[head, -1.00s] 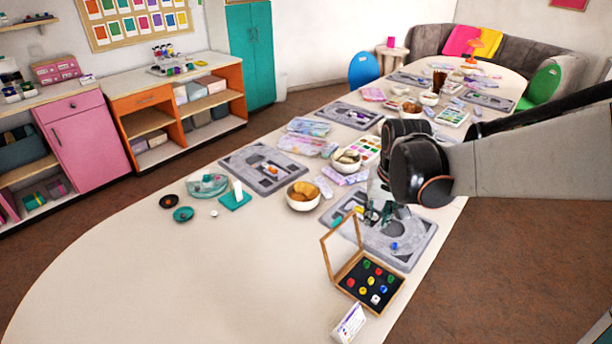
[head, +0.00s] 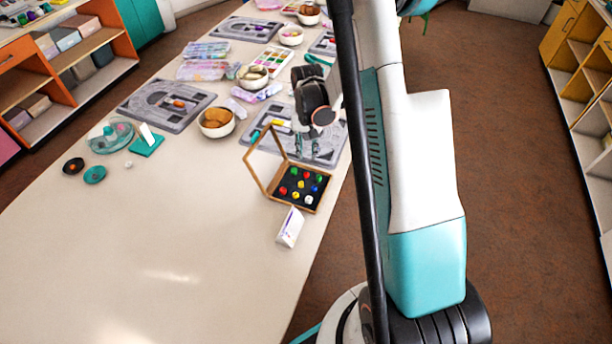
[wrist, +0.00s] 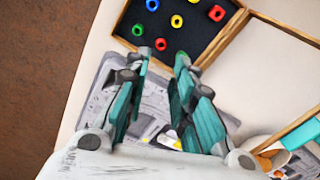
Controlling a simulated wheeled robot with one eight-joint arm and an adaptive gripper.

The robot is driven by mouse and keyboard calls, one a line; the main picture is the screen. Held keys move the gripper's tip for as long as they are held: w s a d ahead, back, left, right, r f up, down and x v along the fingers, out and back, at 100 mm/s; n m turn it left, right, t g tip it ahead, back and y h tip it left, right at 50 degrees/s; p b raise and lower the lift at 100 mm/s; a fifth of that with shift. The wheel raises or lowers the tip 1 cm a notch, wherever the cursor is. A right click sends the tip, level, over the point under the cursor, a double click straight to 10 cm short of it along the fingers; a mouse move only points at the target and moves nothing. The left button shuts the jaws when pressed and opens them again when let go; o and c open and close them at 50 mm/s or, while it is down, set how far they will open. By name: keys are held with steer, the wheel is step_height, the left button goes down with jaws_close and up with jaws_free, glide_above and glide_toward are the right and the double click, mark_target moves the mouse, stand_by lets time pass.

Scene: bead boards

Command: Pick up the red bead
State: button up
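Several coloured beads lie on the black lining of an open wooden box on the table. In the wrist view, one red bead (wrist: 160,44) lies just beyond my fingertips and another red bead (wrist: 217,13) is further right. My gripper (head: 307,150) hangs behind the box, over the edge of a grey bead board. In the wrist view my gripper (wrist: 164,55) has its two teal fingers apart with nothing between them.
The box's clear wood-framed lid (head: 252,155) stands up on the left. A small white card (head: 290,227) stands in front of the box. The grey bead board (head: 327,147) lies behind it, with a bowl (head: 216,123) to the left. The table's front-left is clear.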

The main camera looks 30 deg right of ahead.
mark_target(306, 175)
step_height(306, 175, down, 12)
steer(key=b, duration=0.3)
steer(key=shift+r, duration=0.25)
steer(key=shift+r, duration=0.1)
steer(key=shift+c, duration=0.3)
steer(key=c, duration=0.3)
